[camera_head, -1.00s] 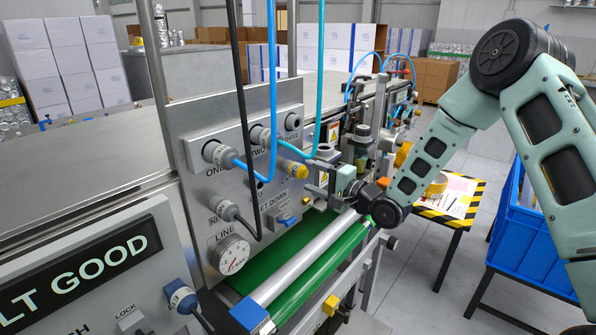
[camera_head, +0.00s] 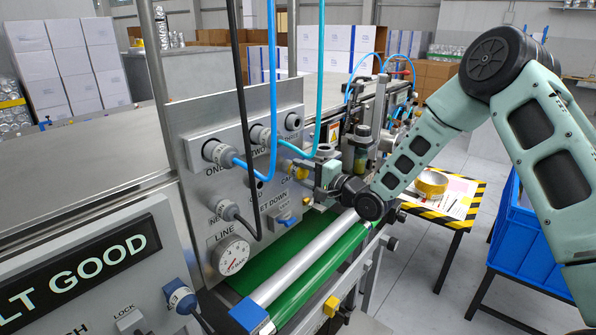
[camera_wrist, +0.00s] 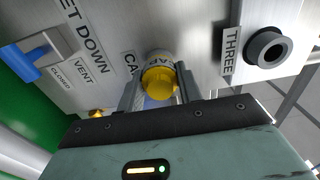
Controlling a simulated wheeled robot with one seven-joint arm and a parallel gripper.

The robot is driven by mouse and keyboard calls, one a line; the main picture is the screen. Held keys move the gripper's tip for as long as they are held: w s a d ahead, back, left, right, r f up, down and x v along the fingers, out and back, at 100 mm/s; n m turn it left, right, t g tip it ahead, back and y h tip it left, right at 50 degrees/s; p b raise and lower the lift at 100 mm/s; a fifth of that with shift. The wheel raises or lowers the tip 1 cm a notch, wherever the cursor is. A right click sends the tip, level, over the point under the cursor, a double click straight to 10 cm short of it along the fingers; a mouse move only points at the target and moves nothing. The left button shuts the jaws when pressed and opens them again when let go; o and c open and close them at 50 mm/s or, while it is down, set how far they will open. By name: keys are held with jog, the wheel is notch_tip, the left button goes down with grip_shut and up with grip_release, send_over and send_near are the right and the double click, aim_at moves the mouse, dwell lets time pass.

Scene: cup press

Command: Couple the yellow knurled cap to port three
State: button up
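The yellow knurled cap (camera_wrist: 159,80) sits at the panel spot labelled CAP. In the head view the cap (camera_head: 299,172) is partly covered by my gripper. My gripper (camera_wrist: 160,88) faces the panel, with one finger on each side of the cap. The fingers look spread about as wide as the cap, and I cannot tell whether they touch it. Port three (camera_wrist: 267,49) is a dark round fitting with an open hole, to the right of the cap beside the THREE label. It also shows in the head view (camera_head: 293,121), with no hose on it.
Blue hoses from ports one (camera_head: 218,152) and two (camera_head: 259,136) and a black hose hang in front of the panel. A blue lever (camera_wrist: 33,56) is left of the cap. A green conveyor (camera_head: 280,258) with a metal roller runs below.

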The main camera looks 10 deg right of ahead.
aim_at(306, 174)
jog(key=shift+s+d, duration=0.45)
jog(key=shift+s, duration=0.15)
dwell(0.6)
jog(key=shift+v, duration=1.3)
jog(key=shift+s+d, duration=0.2)
jog(key=v, duration=0.5)
notch_tip(306, 174, up, 13)
jog(key=s+p, duration=0.1)
jog(key=p, duration=1)
jog(key=shift+d, duration=0.35)
jog(key=shift+x, duration=2.85)
jog(key=shift+x, duration=1.55)
